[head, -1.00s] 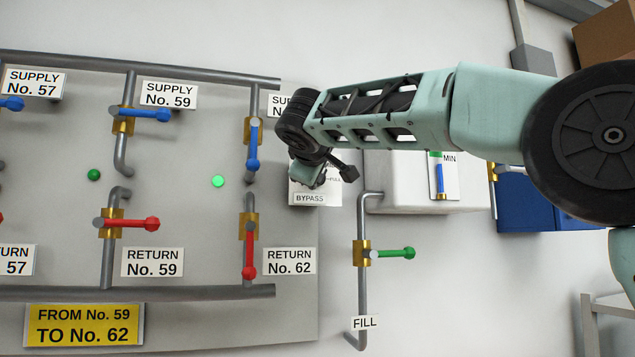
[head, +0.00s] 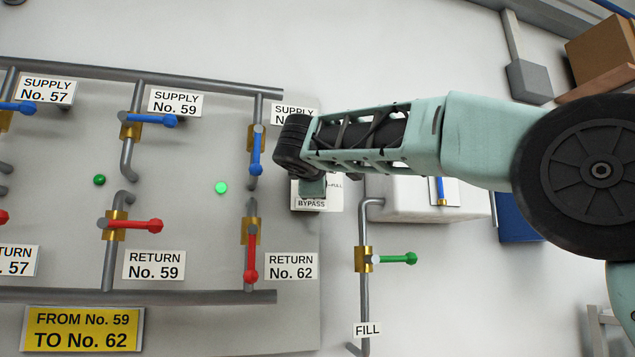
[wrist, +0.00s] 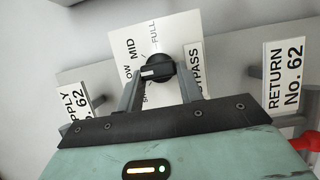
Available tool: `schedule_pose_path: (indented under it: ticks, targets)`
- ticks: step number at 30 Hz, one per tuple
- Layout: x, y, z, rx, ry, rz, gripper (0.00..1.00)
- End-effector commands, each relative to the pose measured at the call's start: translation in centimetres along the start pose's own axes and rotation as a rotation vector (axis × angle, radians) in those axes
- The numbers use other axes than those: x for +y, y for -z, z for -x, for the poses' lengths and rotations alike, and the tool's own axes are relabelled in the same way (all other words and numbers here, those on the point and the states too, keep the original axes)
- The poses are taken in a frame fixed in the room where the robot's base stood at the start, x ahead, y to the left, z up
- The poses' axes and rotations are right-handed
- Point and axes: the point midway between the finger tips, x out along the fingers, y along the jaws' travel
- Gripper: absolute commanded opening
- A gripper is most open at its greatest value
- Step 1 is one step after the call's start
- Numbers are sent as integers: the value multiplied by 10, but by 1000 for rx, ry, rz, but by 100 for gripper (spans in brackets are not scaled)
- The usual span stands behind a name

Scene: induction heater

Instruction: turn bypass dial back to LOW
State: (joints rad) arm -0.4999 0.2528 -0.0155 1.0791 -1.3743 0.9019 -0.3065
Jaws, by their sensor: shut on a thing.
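The bypass dial (wrist: 158,68) is a dark round knob with a pale mark on a white plate (wrist: 176,32), seen in the wrist view. The plate reads MID, FULL and a partly covered LOW; the pale mark faces left, towards the LOW side, but its exact setting is hard to tell. My gripper (wrist: 160,80) has its two grey fingers on either side of the knob and is shut on it. In the head view my gripper (head: 312,186) is in front of the BYPASS plate (head: 330,198), and the wrist hides the dial.
Left of the dial are the blue supply valve (head: 256,150) and red return valve (head: 250,250) of No. 62. Below right is the FILL pipe with its green handle (head: 398,258). A white box (head: 400,195) stands right of the dial.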

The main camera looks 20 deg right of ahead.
Motion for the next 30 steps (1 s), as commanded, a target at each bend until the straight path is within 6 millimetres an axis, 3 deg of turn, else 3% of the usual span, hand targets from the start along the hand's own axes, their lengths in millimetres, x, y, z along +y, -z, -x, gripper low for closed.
schedule_pose_path:
  ticks: [7, 8, 10, 22, 26, 30]
  targets:
    - [0, 1, 0, 3, 1, 0, 14]
    - [0, 1, 0, 3, 1, 0, 39]
    - [0, 1, 0, 3, 1, -1, 58]
    - [-2, 1, 8, 3, 0, -2, 58]
    - [-4, 1, 27, 5, 0, -2, 58]
    - [-5, 1, 59, 6, -1, -4, 58]
